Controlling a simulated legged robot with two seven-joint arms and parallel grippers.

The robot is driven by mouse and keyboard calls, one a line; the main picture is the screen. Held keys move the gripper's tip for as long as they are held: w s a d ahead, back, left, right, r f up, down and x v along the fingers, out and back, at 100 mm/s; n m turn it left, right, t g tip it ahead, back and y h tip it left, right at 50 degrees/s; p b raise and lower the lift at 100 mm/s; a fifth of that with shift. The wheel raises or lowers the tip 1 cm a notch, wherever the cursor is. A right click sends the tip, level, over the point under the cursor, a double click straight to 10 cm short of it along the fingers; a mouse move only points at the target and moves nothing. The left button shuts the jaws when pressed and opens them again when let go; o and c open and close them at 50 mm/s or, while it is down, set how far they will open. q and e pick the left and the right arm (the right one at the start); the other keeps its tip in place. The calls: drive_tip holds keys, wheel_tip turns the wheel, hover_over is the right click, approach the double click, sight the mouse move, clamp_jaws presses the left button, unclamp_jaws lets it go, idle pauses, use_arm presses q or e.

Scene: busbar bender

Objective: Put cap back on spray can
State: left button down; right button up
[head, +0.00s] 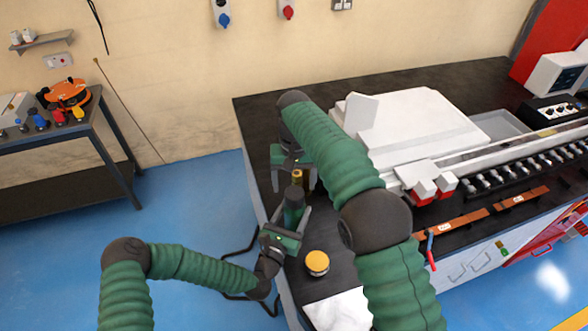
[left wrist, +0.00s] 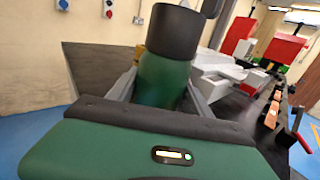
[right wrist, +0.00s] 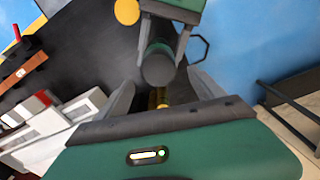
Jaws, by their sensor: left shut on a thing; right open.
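My left gripper (head: 288,212) is shut around a dark green can (head: 293,198) near the bench's left end. In the left wrist view the green can (left wrist: 163,80) has a wider dark grey top (left wrist: 173,32), tilted slightly; I cannot tell whether this is a separate cap. My right gripper (head: 294,184) is open beyond the can, its fingers pointing towards it. A small gold cylinder (head: 297,176) shows between the right fingers, and also in the right wrist view (right wrist: 161,97). Whether it touches a finger is unclear. The can's dark end (right wrist: 158,67) faces the right gripper.
A yellow-topped round container (head: 317,262) stands on the black bench (head: 262,118) nearer me. A white cloth or sheet (head: 340,310) lies in front of it. The white bender (head: 415,125) fills the bench to the right. The bench's left edge is close to both grippers.

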wheel_tip(320, 180, up, 8)
drive_tip(key=shift+f, duration=0.2)
use_arm(q)
drive_tip(key=shift+c, duration=1.8)
unclamp_jaws()
drive_tip(key=shift+s, duration=0.2)
use_arm(e)
wheel_tip(320, 180, down, 5)
drive_tip(key=b, duration=0.5)
drive_tip(key=shift+a, duration=0.1)
drive_tip(key=shift+f, duration=0.1)
use_arm(q)
drive_tip(key=v, duration=1.6)
drive_tip(key=shift+s+a, duration=0.15)
drive_tip(key=shift+s, duration=0.05)
